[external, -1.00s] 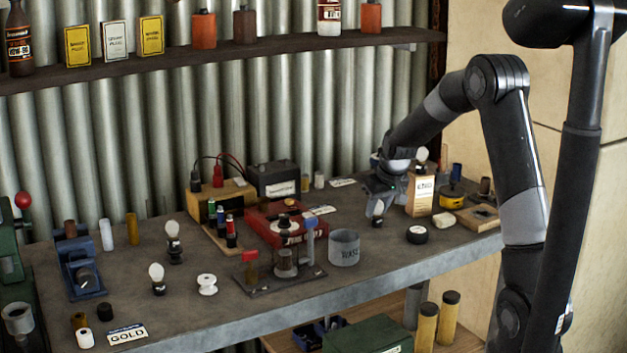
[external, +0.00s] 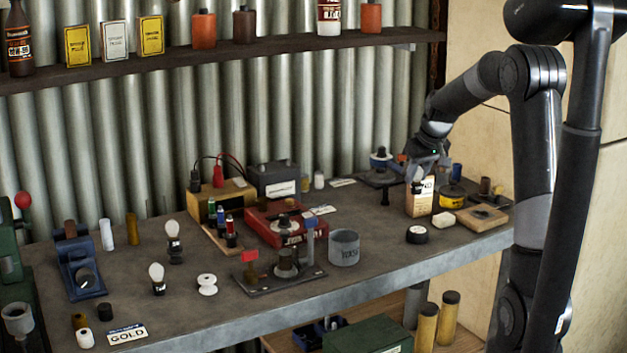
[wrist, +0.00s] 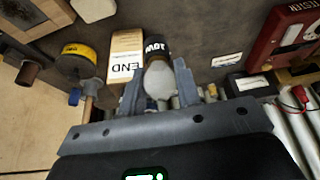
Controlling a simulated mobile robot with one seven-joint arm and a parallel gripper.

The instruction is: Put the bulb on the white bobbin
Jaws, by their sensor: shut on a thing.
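My gripper (external: 424,168) is at the right part of the bench, raised by the upright END box (external: 420,195). It is shut on a bulb (external: 418,174). The white bobbin (external: 207,284) stands upright and bare on the bench at the left, near the front edge, far from my gripper. I cannot make it out in the wrist view.
Two other bulbs (external: 157,278) (external: 173,241) stand on dark bases left of the bobbin. A grey can (external: 344,247), a dark stand (external: 285,268) and a red tester (external: 286,227) lie between my gripper and the bobbin. The bench around the bobbin is clear.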

